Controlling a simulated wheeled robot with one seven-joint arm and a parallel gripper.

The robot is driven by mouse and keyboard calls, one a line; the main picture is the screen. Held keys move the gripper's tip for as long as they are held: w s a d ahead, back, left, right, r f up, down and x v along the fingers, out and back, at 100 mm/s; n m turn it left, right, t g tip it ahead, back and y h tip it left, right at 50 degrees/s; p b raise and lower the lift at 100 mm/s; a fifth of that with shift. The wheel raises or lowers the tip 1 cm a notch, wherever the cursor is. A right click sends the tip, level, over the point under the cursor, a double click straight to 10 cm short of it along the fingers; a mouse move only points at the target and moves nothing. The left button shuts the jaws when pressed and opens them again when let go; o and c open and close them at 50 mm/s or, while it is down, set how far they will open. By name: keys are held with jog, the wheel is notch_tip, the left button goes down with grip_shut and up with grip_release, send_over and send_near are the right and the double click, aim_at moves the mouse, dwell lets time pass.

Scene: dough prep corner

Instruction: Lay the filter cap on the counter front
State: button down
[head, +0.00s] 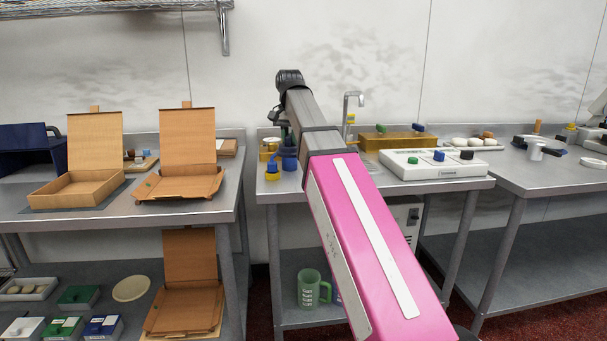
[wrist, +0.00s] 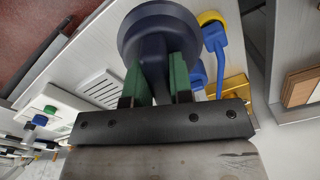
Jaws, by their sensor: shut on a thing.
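In the wrist view, my gripper (wrist: 158,82) has its green fingers shut on the stem of a dark navy piece with a broad round head, which I take to be the filter cap (wrist: 150,22). The round head is beyond the fingertips, and part of the stem is hidden between them. In the head view, my arm reaches over the middle steel counter (head: 300,183), and it hides the gripper and most of the cap. I cannot tell how high the cap is above the counter. The counter's front strip shows on both sides of my arm.
Blue-and-yellow pieces (head: 272,167) stand at the counter's left end. A white panel box with coloured knobs (head: 430,168) fills its right side. A brass-coloured box (head: 393,141) and a tap (head: 347,108) are behind. Open cardboard boxes (head: 187,143) stand on the left counter.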

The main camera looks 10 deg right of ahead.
jog(key=shift+w, duration=0.35)
jog(key=shift+w+d+f, duration=1)
jog(key=shift+d+f, duration=0.65)
jog(key=shift+f, duration=0.15)
jog(key=shift+w+d+f, duration=1.05)
jog(key=shift+d+f, duration=0.65)
jog(key=shift+f, duration=0.15)
jog(key=shift+w+d+f, duration=1)
jog(key=shift+d+f, duration=0.65)
jog(key=shift+f, duration=0.15)
jog(key=shift+f, duration=0.15)
jog(key=c, duration=1)
grip_release()
notch_tip(320, 180, up, 12)
jog(key=shift+r, duration=0.15)
